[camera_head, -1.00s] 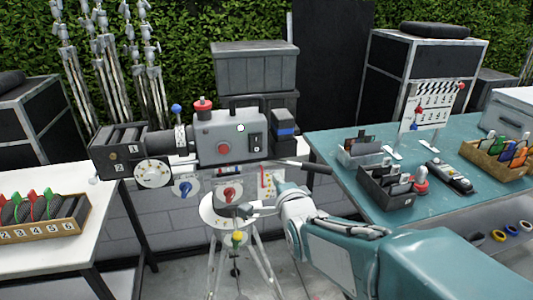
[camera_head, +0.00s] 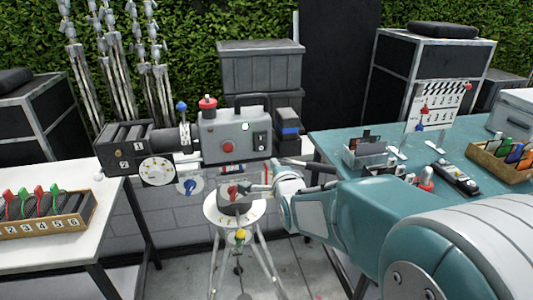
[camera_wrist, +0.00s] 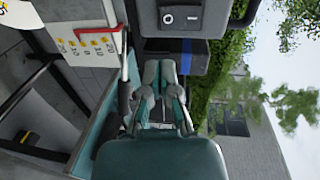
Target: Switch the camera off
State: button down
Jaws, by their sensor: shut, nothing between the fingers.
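The grey film camera (camera_head: 228,130) stands on a tripod (camera_head: 240,250), with its matte box to the left. A red button (camera_head: 228,147) sits on its side and a red knob (camera_head: 208,104) on top. A black rocker switch (camera_head: 259,141) is near its right end; in the wrist view this switch (camera_wrist: 181,17) shows a white circle mark. My gripper (camera_head: 250,190) is shut and empty, below the camera body and beside a red lever knob (camera_head: 233,191). In the wrist view my gripper's fingers (camera_wrist: 163,92) point up, apart from the switch.
A blue-striped box (camera_head: 289,132) adjoins the camera's right end. A teal table (camera_head: 335,145) with trays and a clapperboard (camera_head: 437,105) stands at right. A white table (camera_head: 105,210) with a numbered tray (camera_head: 45,228) stands at left.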

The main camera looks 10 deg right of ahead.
aim_at(266, 154)
jog(key=w, duration=0.4)
jog(key=w+f, duration=0.1)
jog(key=w, duration=0.1)
jog(key=shift+w+a, duration=0.2)
jog(key=shift+w+d, duration=0.1)
jog(key=shift+w, duration=0.3)
jog(key=shift+w+f, duration=0.15)
jog(key=shift+w, duration=0.15)
jog(key=shift+s, duration=0.15)
